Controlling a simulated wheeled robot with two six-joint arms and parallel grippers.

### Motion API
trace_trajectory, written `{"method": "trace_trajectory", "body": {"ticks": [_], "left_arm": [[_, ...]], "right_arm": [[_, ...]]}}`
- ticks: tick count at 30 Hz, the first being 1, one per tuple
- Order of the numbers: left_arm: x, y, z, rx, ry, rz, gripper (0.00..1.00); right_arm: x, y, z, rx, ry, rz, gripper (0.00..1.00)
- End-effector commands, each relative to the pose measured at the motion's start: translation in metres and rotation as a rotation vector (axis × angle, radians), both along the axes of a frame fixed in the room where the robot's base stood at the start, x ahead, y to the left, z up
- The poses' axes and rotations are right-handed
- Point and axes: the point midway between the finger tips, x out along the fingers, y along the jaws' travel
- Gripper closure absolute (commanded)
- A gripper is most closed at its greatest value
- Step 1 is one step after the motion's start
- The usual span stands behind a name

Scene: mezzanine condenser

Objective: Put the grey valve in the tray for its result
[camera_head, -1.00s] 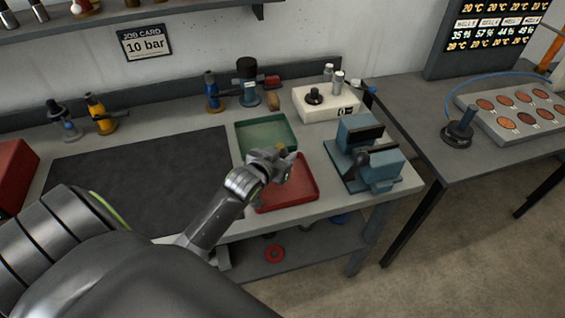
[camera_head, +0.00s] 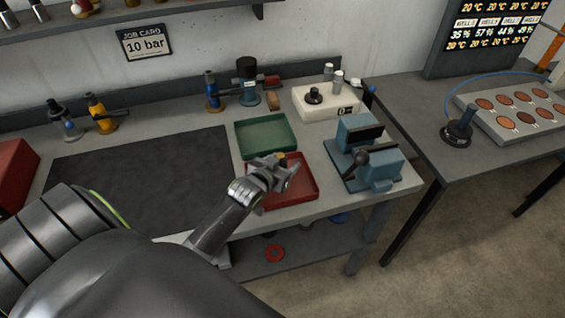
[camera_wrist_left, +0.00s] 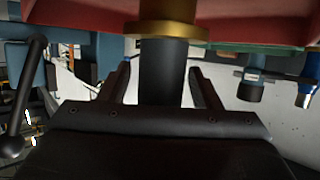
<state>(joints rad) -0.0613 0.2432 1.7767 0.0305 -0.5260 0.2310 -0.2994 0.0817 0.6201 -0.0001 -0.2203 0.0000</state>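My left gripper (camera_head: 284,172) is over the red tray (camera_head: 308,190), with its fingers spread. In the left wrist view its fingers (camera_wrist_left: 161,88) stand either side of a dark cylinder (camera_wrist_left: 163,72) with a brass collar (camera_wrist_left: 165,28), with a gap on each side. This looks like the valve of the task, though little of its grey shows. In the head view the gripper mostly hides it, leaving a small yellowish bit (camera_head: 281,157). I cannot tell whether it rests on the tray floor. The green tray (camera_head: 266,149) behind looks empty. My right gripper is out of view.
The blue vise (camera_head: 370,165) stands close to the right of the red tray. Several other valves, such as a yellow one (camera_head: 101,115) and a grey-blue one (camera_head: 66,122), stand along the back. The dark mat (camera_head: 140,175) is clear.

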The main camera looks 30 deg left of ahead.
Motion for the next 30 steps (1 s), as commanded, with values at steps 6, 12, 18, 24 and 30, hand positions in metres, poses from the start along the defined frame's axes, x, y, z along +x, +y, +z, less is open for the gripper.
{"method": "trace_trajectory", "body": {"ticks": [6, 12, 18, 24, 30], "left_arm": [[0.0, 0.0, 0.004, 0.0, -0.001, 0.0, 0.43], [-0.018, -0.001, 0.009, 0.001, 0.0, 0.0, 0.43], [-0.05, -0.004, 0.021, 0.001, -0.001, 0.0, 0.43], [-0.081, -0.006, 0.033, 0.001, 0.0, 0.0, 0.43], [-0.103, -0.008, 0.043, 0.0, 0.0, 0.0, 0.43]], "right_arm": [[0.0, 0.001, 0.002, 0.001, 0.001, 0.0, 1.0], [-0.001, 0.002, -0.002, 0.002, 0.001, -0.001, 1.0], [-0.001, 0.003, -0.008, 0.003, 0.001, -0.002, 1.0], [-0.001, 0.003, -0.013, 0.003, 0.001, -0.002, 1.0], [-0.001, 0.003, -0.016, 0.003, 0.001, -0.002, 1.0]]}}
